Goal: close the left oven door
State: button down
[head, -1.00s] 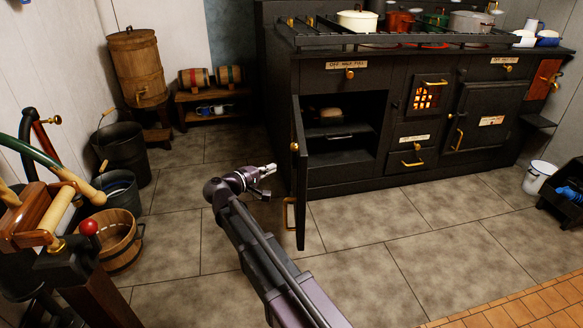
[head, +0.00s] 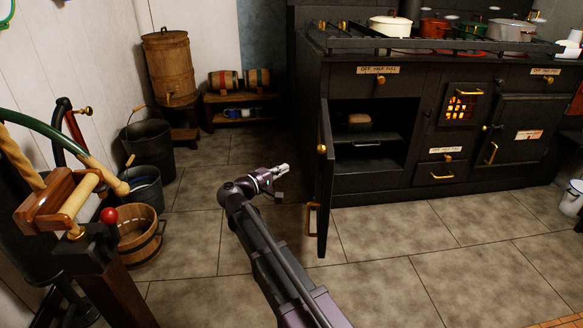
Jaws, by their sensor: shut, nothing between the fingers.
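The left oven door (head: 324,190) of the black range stands wide open, swung out toward me and seen nearly edge-on. It has a brass knob and a brass handle (head: 312,219) on its left, outer side. The left oven (head: 365,135) is open to view, with a loaf-like item (head: 358,121) on a shelf inside. My gripper (head: 283,169) is shut and empty. In the picture it lies just left of the door, on its outer side, with a small gap between them.
The range (head: 400,185) carries several pots on its top rail. At left stand a wooden bucket (head: 138,235), dark buckets (head: 147,150) and a pump-like wooden fixture (head: 60,205). A low bench with small barrels (head: 240,110) is behind. The tiled floor before the range is clear.

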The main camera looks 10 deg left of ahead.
jog(key=s+d+x, duration=0.1)
jog(key=d+x, duration=0.1)
jog(key=x, duration=1)
jog(key=shift+s, duration=0.35)
jog(key=shift+s+d+f, duration=0.1)
jog(key=shift+d, duration=0.15)
